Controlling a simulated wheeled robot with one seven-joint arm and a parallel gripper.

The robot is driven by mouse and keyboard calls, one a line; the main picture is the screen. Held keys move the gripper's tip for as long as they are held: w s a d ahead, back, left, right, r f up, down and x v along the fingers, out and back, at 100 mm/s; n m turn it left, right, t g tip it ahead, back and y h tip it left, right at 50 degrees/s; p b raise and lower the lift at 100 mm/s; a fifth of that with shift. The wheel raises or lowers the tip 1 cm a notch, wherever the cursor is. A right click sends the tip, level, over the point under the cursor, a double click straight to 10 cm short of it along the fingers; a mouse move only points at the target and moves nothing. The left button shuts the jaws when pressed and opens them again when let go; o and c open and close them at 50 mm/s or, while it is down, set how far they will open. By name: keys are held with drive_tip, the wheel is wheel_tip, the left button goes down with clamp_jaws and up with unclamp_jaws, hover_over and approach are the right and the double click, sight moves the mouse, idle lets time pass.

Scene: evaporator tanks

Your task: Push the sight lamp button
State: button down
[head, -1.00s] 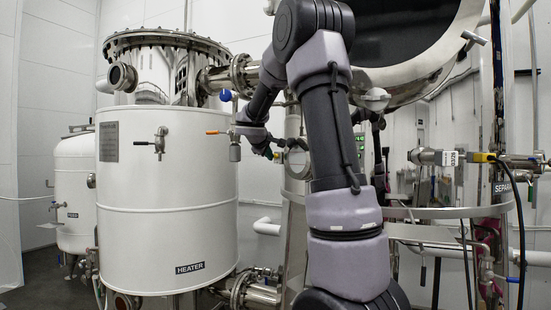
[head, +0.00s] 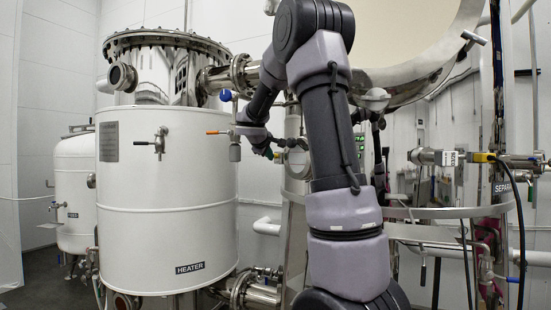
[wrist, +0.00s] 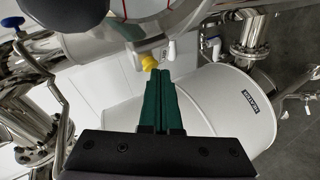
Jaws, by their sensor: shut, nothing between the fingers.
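A small yellow knob-like part (wrist: 150,62), which looks like the lamp button, is at the upper middle of the wrist view. A small label sits beside it, too small to read. My gripper (wrist: 158,76) has its green fingers shut together with nothing between them. The fingertips are just below the yellow part in the picture; I cannot tell whether they touch it. In the head view my arm hides much of the area around the button.
The white heater tank (head: 165,200) stands to the left, and also shows in the wrist view (wrist: 235,105). Steel flanged pipes (wrist: 30,125) run along the wrist view's left side. A blue valve knob (head: 225,95) sticks out near my arm. A metal rail (head: 440,212) is at right.

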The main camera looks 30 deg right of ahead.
drive_tip(key=shift+d, duration=0.4)
drive_tip(key=shift+a, duration=0.3)
idle(0.3)
drive_tip(key=a, duration=0.6)
drive_tip(key=shift+s, duration=0.45)
drive_tip(key=s+a+f+m+g+y, duration=0.1)
drive_tip(key=s+a+f+m+y, duration=0.15)
drive_tip(key=s, duration=0.75)
drive_tip(key=s+a+f+m+g+y, duration=0.15)
drive_tip(key=s+m, duration=0.25)
drive_tip(key=s, duration=0.6)
drive_tip(key=s+a+f+m+y, duration=0.1)
drive_tip(key=s+a+f+y, duration=0.1)
drive_tip(key=s+a, duration=0.4)
drive_tip(key=s+a+f+m+y, duration=0.2)
drive_tip(key=s+a+y, duration=0.2)
drive_tip(key=s, duration=0.5)
drive_tip(key=shift+s+a+f+y, duration=0.15)
drive_tip(key=shift+a+f+y, duration=0.15)
drive_tip(key=shift+a, duration=0.55)
